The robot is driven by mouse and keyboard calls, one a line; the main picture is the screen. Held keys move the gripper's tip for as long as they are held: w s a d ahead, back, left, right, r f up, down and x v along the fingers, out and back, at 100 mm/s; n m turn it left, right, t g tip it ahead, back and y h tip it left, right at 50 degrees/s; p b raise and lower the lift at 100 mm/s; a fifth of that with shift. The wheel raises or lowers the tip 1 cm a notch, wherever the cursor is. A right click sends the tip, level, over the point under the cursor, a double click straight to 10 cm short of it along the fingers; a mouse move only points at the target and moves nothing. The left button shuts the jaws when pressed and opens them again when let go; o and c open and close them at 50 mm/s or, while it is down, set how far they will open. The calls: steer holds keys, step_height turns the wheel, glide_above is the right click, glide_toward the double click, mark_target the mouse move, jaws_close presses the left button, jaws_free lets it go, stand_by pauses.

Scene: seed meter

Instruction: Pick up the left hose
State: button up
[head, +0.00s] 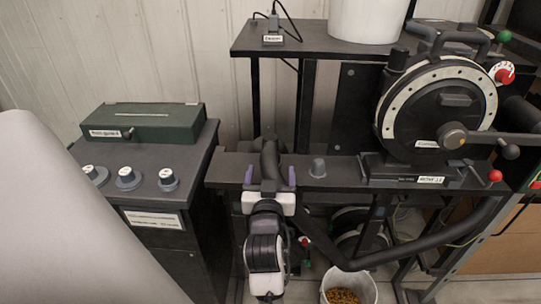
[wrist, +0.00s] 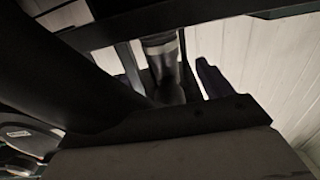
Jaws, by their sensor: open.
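A dark hose end (head: 267,152), which I take to be the left hose, rises in a short bend at the bench's left part. My gripper (head: 270,177) is open, its two purple-tipped fingers on either side of the hose's lower part. I cannot tell whether they touch it. My wrist hides what lies below. In the wrist view, a dark tube with a pale band (wrist: 160,46) shows beyond a finger (wrist: 211,78); it may be the same hose.
The black bench (head: 228,169) carries a round seed meter (head: 405,125) on the right. A thick black pipe (head: 430,247) runs low towards a white bucket of grain (head: 364,285). A dark cabinet (head: 190,215) with knobs and a green box (head: 150,122) stands left.

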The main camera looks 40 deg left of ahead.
steer(key=x, duration=0.7)
steer(key=shift+a, duration=0.25)
steer(key=shift+r, duration=0.1)
steer(key=c, duration=1.2)
steer(key=shift+c, duration=0.2)
step_height(320, 180, up, 20)
step_height(320, 180, up, 6)
steer(key=p, duration=0.5)
glide_above(270, 163)
steer(key=x, duration=0.3)
steer(key=shift+s, duration=0.15)
steer(key=shift+d+r, duration=0.1)
